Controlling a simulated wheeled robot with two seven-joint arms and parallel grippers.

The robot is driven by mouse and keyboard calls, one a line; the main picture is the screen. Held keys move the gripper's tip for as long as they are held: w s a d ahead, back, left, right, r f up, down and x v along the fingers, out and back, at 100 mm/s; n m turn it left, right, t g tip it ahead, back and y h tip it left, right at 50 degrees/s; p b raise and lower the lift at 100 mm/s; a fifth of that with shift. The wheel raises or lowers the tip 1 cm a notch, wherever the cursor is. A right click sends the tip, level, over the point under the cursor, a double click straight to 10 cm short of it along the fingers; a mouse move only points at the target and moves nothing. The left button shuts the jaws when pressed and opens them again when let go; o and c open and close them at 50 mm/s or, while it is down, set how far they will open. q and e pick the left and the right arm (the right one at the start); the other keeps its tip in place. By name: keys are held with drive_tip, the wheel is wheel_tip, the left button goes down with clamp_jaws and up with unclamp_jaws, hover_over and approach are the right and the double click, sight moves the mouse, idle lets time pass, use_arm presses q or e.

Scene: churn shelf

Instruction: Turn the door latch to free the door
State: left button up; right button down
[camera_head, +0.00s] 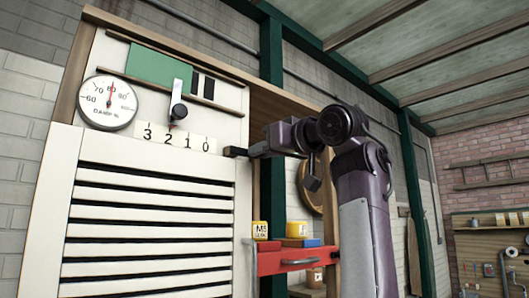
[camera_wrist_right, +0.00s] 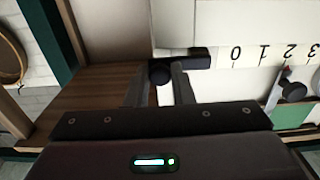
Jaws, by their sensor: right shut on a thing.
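The white slatted door (camera_head: 68,165) fills the lower left of the head view. The dark latch (camera_head: 235,151) lies roughly level at the door's upper right corner, its left end over the white frame. In the right wrist view the latch (camera_wrist_right: 190,60) is a dark bar with a round dark end between my fingers. My right gripper (camera_head: 252,151) reaches it from the right; in the right wrist view its two fingers (camera_wrist_right: 160,78) are shut on the latch. The fingertips are small in the head view. My left gripper is not in view.
Above the door are a round dial (camera_head: 108,103), a number strip (camera_head: 180,138) and a small lever (camera_head: 179,105) at the strip. A green post (camera_head: 271,60) rises behind.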

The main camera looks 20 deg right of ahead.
drive_tip(key=shift+r, duration=0.1)
drive_tip(key=c, duration=1.3)
unclamp_jaws()
drive_tip(key=shift+o, duration=0.2)
drive_tip(key=shift+s, duration=0.1)
drive_tip(key=b+v, duration=0.4)
drive_tip(key=v, duration=0.4)
drive_tip(key=shift+b, duration=0.4)
drive_tip(key=shift+w, duration=0.2)
